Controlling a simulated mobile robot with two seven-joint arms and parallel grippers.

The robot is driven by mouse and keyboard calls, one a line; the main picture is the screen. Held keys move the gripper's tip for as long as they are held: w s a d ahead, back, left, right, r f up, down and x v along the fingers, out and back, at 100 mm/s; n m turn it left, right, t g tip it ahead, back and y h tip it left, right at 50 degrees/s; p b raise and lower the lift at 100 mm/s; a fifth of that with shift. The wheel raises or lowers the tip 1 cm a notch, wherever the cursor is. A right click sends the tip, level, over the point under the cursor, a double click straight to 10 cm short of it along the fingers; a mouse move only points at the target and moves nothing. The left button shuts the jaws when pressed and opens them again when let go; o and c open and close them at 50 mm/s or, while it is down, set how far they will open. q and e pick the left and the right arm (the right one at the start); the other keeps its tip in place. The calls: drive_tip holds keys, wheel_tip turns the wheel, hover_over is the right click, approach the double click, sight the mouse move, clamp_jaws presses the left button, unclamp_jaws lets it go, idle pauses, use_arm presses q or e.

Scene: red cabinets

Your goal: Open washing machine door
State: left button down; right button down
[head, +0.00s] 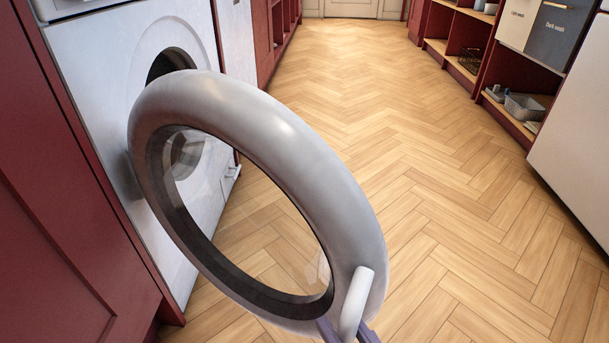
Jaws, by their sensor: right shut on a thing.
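The white washing machine (88,60) stands at the left between red cabinets. Its round door (268,125), a thick white ring with a glass window, is swung well out from the front over the floor. The dark drum opening shows partly behind the ring. The white door handle (357,303) is on the ring's near right edge. My right gripper (348,328) is at the bottom edge of the head view, its dark fingers on either side of the handle's lower end, shut on it. The rest of that gripper is out of view. My left gripper is not in view.
A red cabinet front (70,220) is close at the left. Red open shelves (470,50) with baskets and laundry bins, and a white unit (575,140), line the right. The wooden floor (430,170) between is clear.

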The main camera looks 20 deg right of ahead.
drive_tip(key=shift+d+f, duration=0.1)
drive_tip(key=shift+d, duration=0.05)
drive_tip(key=c, duration=1.1)
unclamp_jaws()
drive_tip(key=shift+w, duration=0.1)
drive_tip(key=shift+o, duration=0.5)
drive_tip(key=shift+w+a, duration=0.1)
drive_tip(key=shift+a, duration=0.1)
drive_tip(key=s+d+p, duration=0.1)
drive_tip(key=s, duration=0.9)
